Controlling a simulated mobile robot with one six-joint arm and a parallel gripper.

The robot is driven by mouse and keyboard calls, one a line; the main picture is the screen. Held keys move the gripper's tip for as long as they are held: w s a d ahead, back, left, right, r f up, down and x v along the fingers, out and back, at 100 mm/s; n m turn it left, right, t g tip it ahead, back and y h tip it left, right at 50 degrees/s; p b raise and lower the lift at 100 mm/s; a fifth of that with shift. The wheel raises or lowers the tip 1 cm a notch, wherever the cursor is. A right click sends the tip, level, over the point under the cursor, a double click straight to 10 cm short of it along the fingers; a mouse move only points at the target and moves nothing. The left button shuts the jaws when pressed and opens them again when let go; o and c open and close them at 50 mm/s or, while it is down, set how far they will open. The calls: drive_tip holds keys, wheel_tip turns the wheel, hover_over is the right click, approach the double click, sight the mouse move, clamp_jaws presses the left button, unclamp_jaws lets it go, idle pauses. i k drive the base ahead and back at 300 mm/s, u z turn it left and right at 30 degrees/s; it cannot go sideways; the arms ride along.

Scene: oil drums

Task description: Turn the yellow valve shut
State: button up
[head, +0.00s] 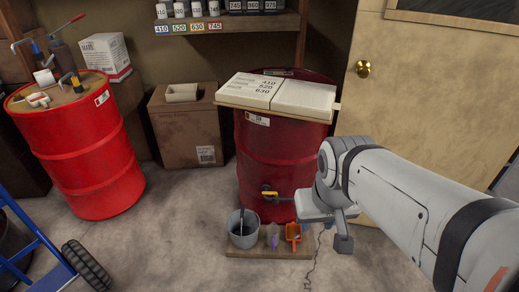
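The yellow valve (268,193) is on a tap low on the front of the dark red drum (262,160), a little above the floor. My gripper (343,238) is to the right of the valve, low in front of the drum's right side. A gap shows between the gripper's visible finger and the yellow handle. Part of the tap's right side is close to or behind my gripper's body.
A grey bucket (243,230), an orange scoop (292,233) and a small purple item stand on a board (268,252) below the valve. An open book (285,93) lies on the drum. A bright red drum (85,150) and blue hand truck (35,245) are left; a door (420,110) is right.

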sight(275, 194)
drive_tip(key=z, duration=0.05)
drive_tip(key=i, duration=1)
drive_tip(key=z, duration=2.15)
drive_tip(key=k, duration=1.15)
drive_tip(key=u, duration=0.95)
drive_tip(key=i, duration=0.1)
drive_tip(key=u, duration=0.1)
